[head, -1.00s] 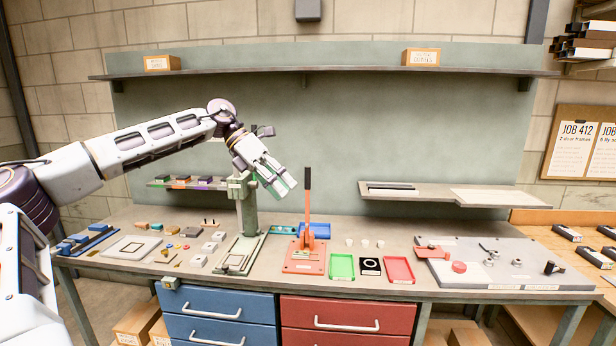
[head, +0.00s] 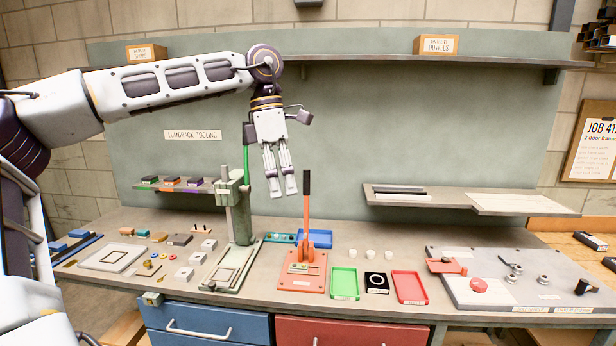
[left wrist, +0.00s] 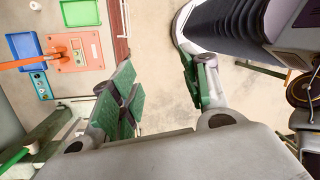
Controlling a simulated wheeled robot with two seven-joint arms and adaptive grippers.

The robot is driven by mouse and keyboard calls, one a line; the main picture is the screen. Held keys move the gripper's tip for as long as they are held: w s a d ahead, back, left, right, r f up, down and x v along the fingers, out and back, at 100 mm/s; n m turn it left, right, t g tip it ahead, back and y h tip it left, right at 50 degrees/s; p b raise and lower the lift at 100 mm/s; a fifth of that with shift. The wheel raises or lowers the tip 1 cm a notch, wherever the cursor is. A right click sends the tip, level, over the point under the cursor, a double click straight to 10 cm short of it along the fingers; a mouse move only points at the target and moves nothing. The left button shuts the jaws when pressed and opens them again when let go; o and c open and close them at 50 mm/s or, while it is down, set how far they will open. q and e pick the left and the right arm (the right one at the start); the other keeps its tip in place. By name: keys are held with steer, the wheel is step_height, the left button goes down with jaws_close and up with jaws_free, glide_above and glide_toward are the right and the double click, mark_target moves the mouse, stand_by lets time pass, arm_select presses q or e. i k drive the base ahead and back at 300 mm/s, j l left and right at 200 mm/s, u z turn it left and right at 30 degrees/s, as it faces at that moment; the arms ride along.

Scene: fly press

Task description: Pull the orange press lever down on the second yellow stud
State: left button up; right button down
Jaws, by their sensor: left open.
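The orange press (head: 302,278) stands on the bench, a little right of the green press. Its orange lever (head: 306,225) points up and ends in a black grip (head: 306,183). My left gripper (head: 282,193) hangs fingers-down just left of the black grip, apart from it in the picture. The gripper is open and empty. In the left wrist view the orange press (left wrist: 78,52) and its lever (left wrist: 22,62) are at the upper left, outside the open fingers (left wrist: 160,92). I cannot make out a yellow stud on the press. My right gripper is out of view.
The tall green press (head: 240,215) stands close on the left. A blue tray (head: 318,238) lies behind the orange press; a green tray (head: 345,282) and a red tray (head: 409,287) lie right of it. A shelf (head: 400,199) juts out at right.

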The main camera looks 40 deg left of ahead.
mark_target(306, 172)
steer(key=i+j, duration=1.05)
steer(key=i, duration=0.25)
